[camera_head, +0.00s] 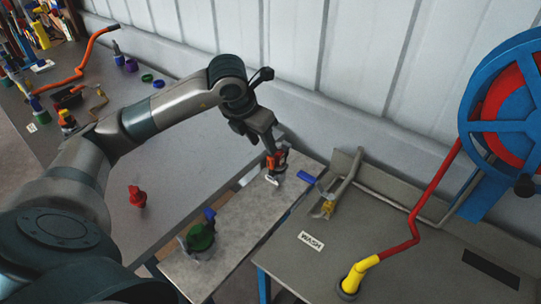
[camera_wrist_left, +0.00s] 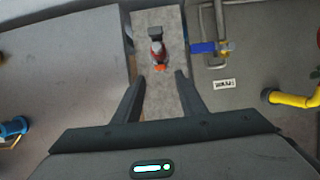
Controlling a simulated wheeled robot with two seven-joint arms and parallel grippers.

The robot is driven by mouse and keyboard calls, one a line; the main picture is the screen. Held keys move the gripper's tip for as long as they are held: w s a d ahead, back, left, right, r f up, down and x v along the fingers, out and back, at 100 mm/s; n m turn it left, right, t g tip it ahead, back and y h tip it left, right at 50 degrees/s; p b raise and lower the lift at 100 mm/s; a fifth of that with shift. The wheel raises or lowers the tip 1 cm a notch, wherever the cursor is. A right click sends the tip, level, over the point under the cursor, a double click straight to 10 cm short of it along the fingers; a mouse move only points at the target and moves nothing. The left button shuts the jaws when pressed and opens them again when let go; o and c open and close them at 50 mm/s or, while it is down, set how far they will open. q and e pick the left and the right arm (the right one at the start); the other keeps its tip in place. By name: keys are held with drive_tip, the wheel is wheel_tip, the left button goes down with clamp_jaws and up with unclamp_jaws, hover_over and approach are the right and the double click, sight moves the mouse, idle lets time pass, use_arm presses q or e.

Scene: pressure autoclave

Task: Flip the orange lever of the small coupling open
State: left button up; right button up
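The small coupling (camera_head: 277,160) stands at the far end of the narrow grey bench, red-orange with a pale part at its foot. In the left wrist view the coupling (camera_wrist_left: 156,50) lies straight ahead, and its orange lever (camera_wrist_left: 160,68) points toward me. My left gripper (camera_head: 270,147) is right at the coupling in the head view, partly overlapping it. In the left wrist view its two fingers (camera_wrist_left: 160,78) are spread, with nothing clamped between them. The lever shows near the gap between the fingertips; contact cannot be told. My right gripper is out of view.
A green-and-blue fitting (camera_head: 201,237) stands at the bench's near end. A red item (camera_head: 137,196) sits on the table to the left. To the right are a blue handle (camera_head: 306,177), a wash table (camera_head: 400,262) with pipes, and a blue-and-red hose reel (camera_head: 505,110).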

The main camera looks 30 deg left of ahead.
sight(270, 158)
use_arm(q)
drive_tip(key=p+x, duration=0.2)
drive_tip(key=x, duration=0.7)
drive_tip(key=shift+w+f, duration=0.1)
drive_tip(key=shift+f, duration=0.25)
clamp_jaws()
